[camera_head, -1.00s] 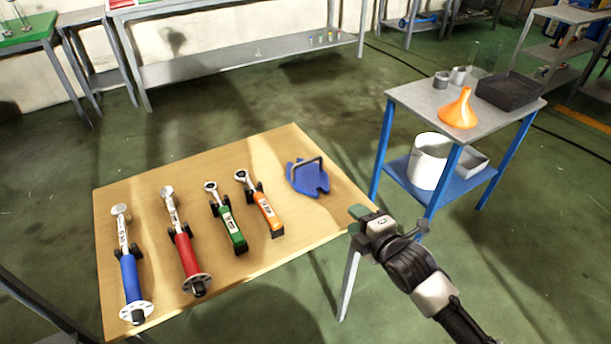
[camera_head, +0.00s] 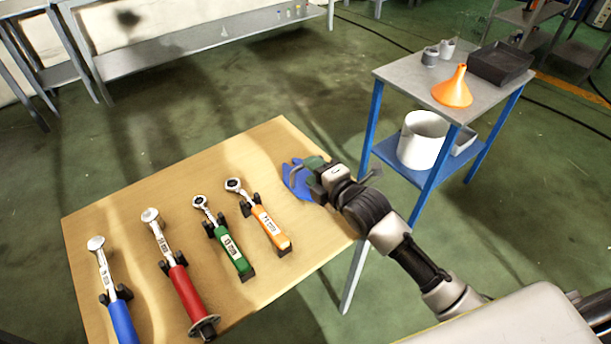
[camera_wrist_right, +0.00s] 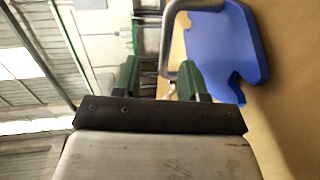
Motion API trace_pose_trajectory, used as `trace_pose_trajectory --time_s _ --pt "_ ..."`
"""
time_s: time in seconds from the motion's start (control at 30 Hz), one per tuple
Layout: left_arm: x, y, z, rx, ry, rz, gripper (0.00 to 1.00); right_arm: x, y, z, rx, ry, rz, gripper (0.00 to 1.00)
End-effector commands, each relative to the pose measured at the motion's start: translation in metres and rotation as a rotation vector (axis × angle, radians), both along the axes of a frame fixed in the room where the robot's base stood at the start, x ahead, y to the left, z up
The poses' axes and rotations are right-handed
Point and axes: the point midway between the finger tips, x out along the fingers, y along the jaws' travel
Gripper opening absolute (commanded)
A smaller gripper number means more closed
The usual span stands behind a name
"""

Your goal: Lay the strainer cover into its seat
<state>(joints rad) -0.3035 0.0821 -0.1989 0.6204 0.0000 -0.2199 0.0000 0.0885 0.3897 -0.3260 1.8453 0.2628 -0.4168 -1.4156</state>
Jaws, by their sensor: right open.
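The strainer cover, a flat blue plate (camera_head: 293,184) with a notched edge and a grey bar handle, lies on the wooden table's right part. In the right wrist view the blue plate (camera_wrist_right: 222,45) is at the upper right and its grey handle (camera_wrist_right: 168,35) stands just ahead of the fingers. My right gripper (camera_head: 312,165) is over the cover and hides part of it. In the wrist view its two green fingers (camera_wrist_right: 158,80) are apart, with the handle's near end around or just beyond the gap. The cover's seat is not identifiable in view. My left gripper is not in view.
Blue, red, green (camera_head: 230,248) and orange (camera_head: 270,228) handled wrenches lie on stands on the wooden table (camera_head: 130,205), left of the cover. A blue-legged cart (camera_head: 400,75) at the right holds an orange funnel (camera_head: 454,90), a black tray (camera_head: 500,65) and a white bucket (camera_head: 423,140).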

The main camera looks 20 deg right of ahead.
Motion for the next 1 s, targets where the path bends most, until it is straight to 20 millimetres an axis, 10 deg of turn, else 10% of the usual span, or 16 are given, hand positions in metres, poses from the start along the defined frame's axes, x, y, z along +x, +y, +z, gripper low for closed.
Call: trace_pose_trajectory --time_s 0.8,1.0 --pt "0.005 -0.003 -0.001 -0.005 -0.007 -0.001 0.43 0.058 0.015 -0.018 -0.002 -0.001 0.001 0.42" --pt "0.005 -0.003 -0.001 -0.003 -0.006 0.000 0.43 0.058 0.014 -0.018 -0.001 0.000 0.001 0.14"
